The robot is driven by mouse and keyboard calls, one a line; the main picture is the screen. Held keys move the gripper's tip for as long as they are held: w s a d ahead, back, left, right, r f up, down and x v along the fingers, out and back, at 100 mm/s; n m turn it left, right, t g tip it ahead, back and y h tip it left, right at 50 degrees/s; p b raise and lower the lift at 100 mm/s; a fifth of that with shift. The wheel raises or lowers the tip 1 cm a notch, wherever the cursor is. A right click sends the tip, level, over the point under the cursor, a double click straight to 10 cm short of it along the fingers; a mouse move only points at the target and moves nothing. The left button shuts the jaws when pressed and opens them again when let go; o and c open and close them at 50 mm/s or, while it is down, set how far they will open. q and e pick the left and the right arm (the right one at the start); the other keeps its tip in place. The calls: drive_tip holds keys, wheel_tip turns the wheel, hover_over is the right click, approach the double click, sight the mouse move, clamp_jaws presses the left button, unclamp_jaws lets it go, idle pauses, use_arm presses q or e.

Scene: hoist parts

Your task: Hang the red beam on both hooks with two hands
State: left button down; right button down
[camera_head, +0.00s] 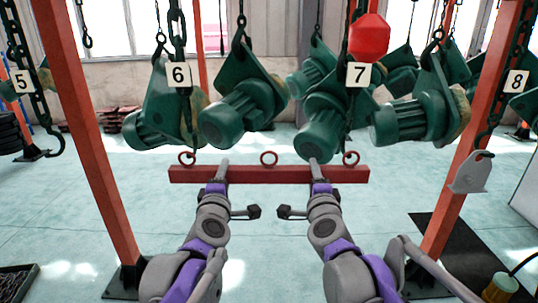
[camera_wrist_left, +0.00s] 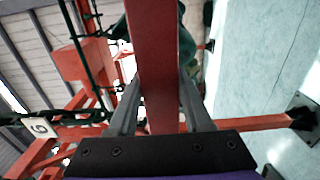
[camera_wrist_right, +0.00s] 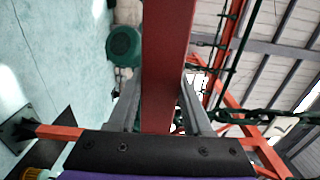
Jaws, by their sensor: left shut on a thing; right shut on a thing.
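Dark chains hang behind labels 6 (camera_head: 178,75) and 7 (camera_head: 359,76) towards the end rings. Their lower hooks are not clear against the green hoists.
Several green hoists (camera_head: 235,112) hang close above and behind the beam. Red posts stand at left (camera_head: 88,140) and right (camera_head: 470,175). An empty hook (camera_head: 54,145) hangs at far left, and a grey plate (camera_head: 470,172) hangs at right. The floor below the beam is clear.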

use_arm(q)
drive_tip(key=shift+w, duration=0.25)
use_arm(e)
drive_tip(key=shift+w, duration=0.25)
use_arm(q)
drive_tip(key=shift+w, duration=0.5)
use_arm(e)
drive_tip(key=shift+w, duration=0.5)
use_arm(q)
drive_tip(key=shift+w, duration=0.25)
use_arm(e)
drive_tip(key=shift+w, duration=0.25)
use_arm(q)
drive_tip(key=shift+w+f, duration=0.25)
drive_tip(key=shift+w, duration=0.05)
use_arm(e)
drive_tip(key=shift+w+f, duration=0.25)
drive_tip(key=shift+w, duration=0.05)
use_arm(q)
drive_tip(key=shift+w+f, duration=0.15)
drive_tip(key=shift+w, duration=0.15)
use_arm(e)
drive_tip(key=shift+w+f, duration=0.15)
drive_tip(key=shift+w, duration=0.15)
use_arm(q)
drive_tip(key=shift+w+f, duration=0.1)
drive_tip(key=shift+w, duration=0.1)
use_arm(e)
drive_tip(key=shift+w+f, duration=0.1)
drive_tip(key=shift+w, duration=0.1)
